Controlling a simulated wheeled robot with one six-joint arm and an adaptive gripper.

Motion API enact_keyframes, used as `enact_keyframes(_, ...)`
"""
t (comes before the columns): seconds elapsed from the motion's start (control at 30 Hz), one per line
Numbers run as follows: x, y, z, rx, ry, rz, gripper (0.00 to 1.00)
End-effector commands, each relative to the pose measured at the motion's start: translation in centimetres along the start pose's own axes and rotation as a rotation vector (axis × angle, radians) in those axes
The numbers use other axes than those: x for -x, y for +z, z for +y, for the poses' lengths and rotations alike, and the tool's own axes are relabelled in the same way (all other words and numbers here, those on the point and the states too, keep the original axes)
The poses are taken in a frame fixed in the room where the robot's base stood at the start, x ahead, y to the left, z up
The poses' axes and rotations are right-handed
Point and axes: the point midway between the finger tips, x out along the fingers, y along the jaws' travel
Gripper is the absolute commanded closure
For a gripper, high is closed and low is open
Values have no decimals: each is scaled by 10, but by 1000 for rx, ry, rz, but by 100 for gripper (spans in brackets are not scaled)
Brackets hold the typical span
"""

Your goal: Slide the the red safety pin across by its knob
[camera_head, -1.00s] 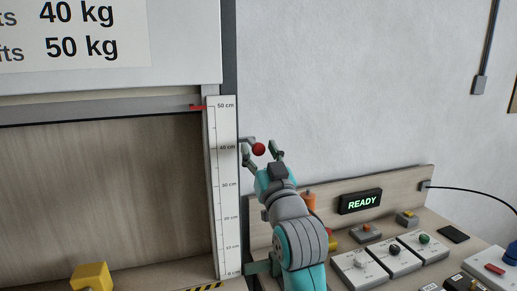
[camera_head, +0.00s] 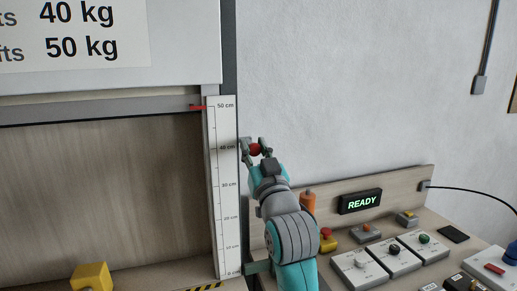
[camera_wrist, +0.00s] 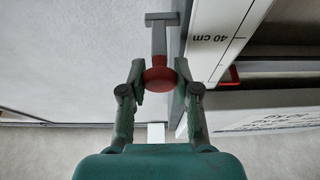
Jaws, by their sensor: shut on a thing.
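The red knob of the safety pin (camera_head: 255,149) shows between my fingers at the right edge of the ruler post. In the wrist view the red knob (camera_wrist: 160,76) sits on a grey pin shaft (camera_wrist: 158,40) that ends in a crosspiece. My gripper (camera_head: 257,149) is shut on the knob, with one finger on each side. It also shows in the wrist view (camera_wrist: 160,88). The fingers hide the sides of the knob.
The ruler post (camera_head: 223,190) stands just left of my gripper, with a red pointer (camera_head: 198,107) near 50 cm. A READY display (camera_head: 361,201), a red button (camera_head: 326,234) and several control boxes stand at lower right.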

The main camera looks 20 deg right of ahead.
Motion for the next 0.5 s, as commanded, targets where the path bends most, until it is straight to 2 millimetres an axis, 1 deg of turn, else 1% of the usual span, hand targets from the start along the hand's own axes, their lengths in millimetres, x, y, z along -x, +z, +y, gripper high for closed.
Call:
enact_keyframes(0.03, 0, 0, -10, -1, -5, 0, 100)
enact_keyframes(0.2, 0, 0, -31, -1, -4, 0, 100)
enact_keyframes(0.3, 0, 0, -35, 0, -1, 0, 100)
enact_keyframes(0.5, 0, 0, -36, -1, -3, 0, 100)
